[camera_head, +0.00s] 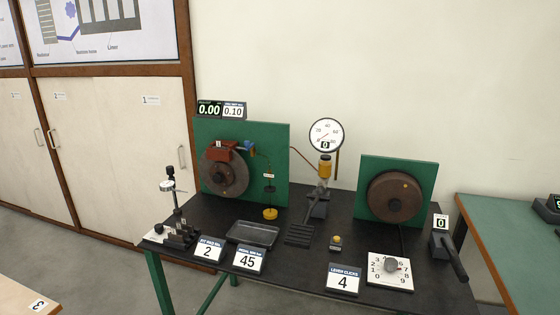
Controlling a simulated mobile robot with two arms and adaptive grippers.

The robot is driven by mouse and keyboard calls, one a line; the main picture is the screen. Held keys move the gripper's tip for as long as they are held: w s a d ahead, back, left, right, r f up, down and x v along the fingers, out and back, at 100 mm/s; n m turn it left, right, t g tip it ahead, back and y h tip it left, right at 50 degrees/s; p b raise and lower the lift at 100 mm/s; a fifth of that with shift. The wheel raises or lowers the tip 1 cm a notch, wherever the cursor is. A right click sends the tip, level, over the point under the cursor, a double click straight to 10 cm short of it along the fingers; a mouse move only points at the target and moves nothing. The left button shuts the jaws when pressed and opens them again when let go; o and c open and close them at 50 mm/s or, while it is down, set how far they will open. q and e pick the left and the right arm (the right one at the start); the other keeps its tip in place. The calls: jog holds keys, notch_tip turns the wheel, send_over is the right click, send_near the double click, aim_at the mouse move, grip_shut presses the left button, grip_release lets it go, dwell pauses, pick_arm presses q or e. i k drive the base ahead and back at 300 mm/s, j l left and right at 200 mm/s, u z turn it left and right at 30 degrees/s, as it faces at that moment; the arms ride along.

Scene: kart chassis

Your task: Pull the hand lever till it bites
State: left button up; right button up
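The hand lever (451,258) is a dark handle at the right end of the black bench (262,282). It slopes down towards the front right. A small counter at its base (440,223) reads 0. A brown drum (396,197) is mounted on a green panel (427,172) behind and left of the lever. A sign (343,280) at the front edge reads "Lever clicks 4". Neither of my grippers is in view, and nothing touches the lever.
A white numbered dial (377,274) and a small yellow button (337,240) sit left of the lever. A pedal (301,234), a gauge (326,135), a tray (253,233) and a disc brake (224,178) stand further left. A green table (505,235) is at right.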

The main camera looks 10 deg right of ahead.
aim_at(463, 278)
jog(key=z, duration=1.6)
